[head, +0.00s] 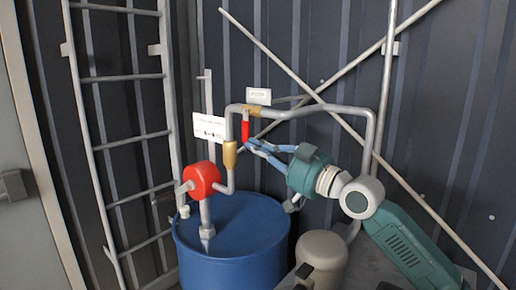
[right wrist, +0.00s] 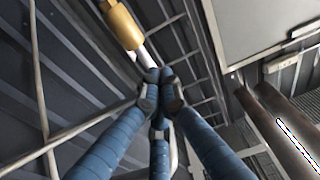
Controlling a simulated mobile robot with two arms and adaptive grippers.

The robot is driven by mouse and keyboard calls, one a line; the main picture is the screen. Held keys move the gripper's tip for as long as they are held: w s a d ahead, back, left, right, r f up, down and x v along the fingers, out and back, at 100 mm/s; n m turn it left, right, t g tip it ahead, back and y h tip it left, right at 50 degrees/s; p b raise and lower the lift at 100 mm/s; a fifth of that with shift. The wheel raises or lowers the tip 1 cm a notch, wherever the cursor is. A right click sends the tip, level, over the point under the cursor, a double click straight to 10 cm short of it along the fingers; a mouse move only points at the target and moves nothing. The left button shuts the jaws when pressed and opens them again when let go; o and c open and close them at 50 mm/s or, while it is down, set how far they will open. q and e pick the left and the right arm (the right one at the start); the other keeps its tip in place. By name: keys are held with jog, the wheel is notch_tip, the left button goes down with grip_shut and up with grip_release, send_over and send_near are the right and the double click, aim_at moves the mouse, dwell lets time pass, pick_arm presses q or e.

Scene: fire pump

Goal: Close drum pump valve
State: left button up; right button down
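The drum pump valve is a brass body (head: 252,109) on the grey pipe above the blue drum (head: 226,262), with a red handle (head: 246,131) hanging down from it. My right gripper (head: 250,143) comes in from the right, with its blue fingertips drawn together at the handle's lower end. In the right wrist view, the fingertips (right wrist: 155,78) also meet. The red handle cannot be made out there, so I cannot tell whether it is gripped or only touched. A brass fitting (right wrist: 122,25) and pale pipe lie beyond the tips. My left gripper is not in view.
A red pump head (head: 202,180) stands on the drum, beside a second brass fitting (head: 230,154). A metal ladder (head: 122,140) stands at the left. Diagonal braces (head: 360,62) cross the corrugated wall behind. White labels (head: 208,126) hang near the pipe.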

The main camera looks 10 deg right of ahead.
jog(key=v, duration=1.2)
